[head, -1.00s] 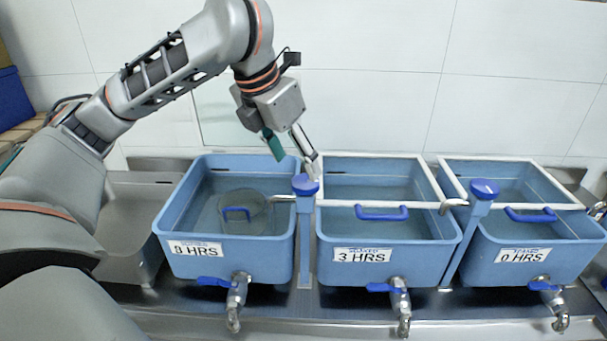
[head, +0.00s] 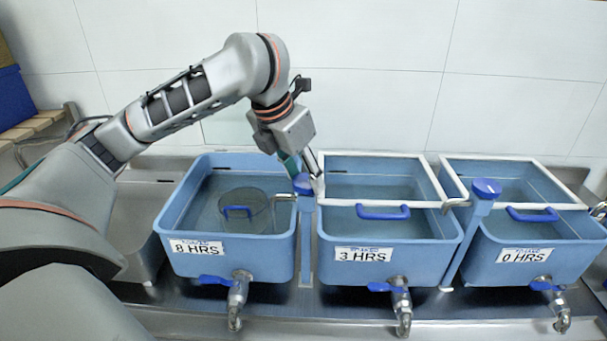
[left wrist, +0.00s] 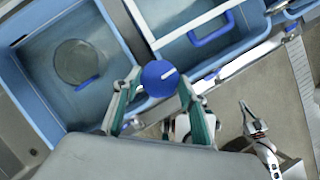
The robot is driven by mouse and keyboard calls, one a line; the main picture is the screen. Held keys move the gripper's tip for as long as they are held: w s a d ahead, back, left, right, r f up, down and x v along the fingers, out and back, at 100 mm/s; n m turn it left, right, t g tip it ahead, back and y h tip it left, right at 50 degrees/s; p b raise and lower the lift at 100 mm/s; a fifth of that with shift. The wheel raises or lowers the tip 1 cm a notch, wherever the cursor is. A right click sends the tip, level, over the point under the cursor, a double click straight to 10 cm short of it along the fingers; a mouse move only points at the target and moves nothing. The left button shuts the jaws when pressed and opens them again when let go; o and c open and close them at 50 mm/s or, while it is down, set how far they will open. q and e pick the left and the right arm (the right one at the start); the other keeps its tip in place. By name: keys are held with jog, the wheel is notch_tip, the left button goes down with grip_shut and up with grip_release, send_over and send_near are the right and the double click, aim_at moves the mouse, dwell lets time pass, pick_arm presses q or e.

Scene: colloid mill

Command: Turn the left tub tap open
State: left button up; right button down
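A drain valve with a blue lever (head: 215,280) sits at the left tub's front. My left gripper (head: 306,177) is open over the post. In the left wrist view the blue knob (left wrist: 159,78), with a white mark, lies between the fingertips (left wrist: 160,82); contact cannot be told.
The middle tub (head: 388,268), labelled 3 HRS, and the right tub (head: 535,268), labelled 0 HRS, stand alongside. Another blue-knobbed post (head: 484,190) is between them. A round lid-like piece with a blue handle (head: 238,212) lies in the left tub.

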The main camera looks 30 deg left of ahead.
pick_arm(q)
jog(key=shift+n, duration=0.4)
pick_arm(e)
jog(key=shift+a, duration=0.35)
pick_arm(q)
jog(key=n+y, duration=0.1)
jog(key=n, duration=0.1)
jog(key=shift+d+r+n+y, duration=0.1)
jog(key=shift+d+n+y, duration=0.05)
jog(key=shift+n+y, duration=0.2)
jog(key=n, duration=0.2)
jog(key=n+y, duration=0.1)
jog(key=n, duration=0.1)
jog(key=n+g+y, duration=0.1)
jog(key=n, duration=0.1)
jog(key=shift+w+d+n, duration=0.15)
jog(key=shift+d+n, duration=0.1)
jog(key=n+g+y, duration=0.1)
jog(key=n, duration=0.2)
jog(key=shift+w+n, duration=0.1)
jog(key=shift+n, duration=0.2)
jog(key=shift+d+n+g, duration=0.1)
jog(key=shift+n+g, duration=0.7)
jog(key=shift+n, duration=1)
jog(key=shift+y, duration=0.25)
pick_arm(e)
jog(key=shift+d, duration=0.2)
pick_arm(q)
jog(key=o, duration=1.1)
jog(key=shift+w, duration=0.1)
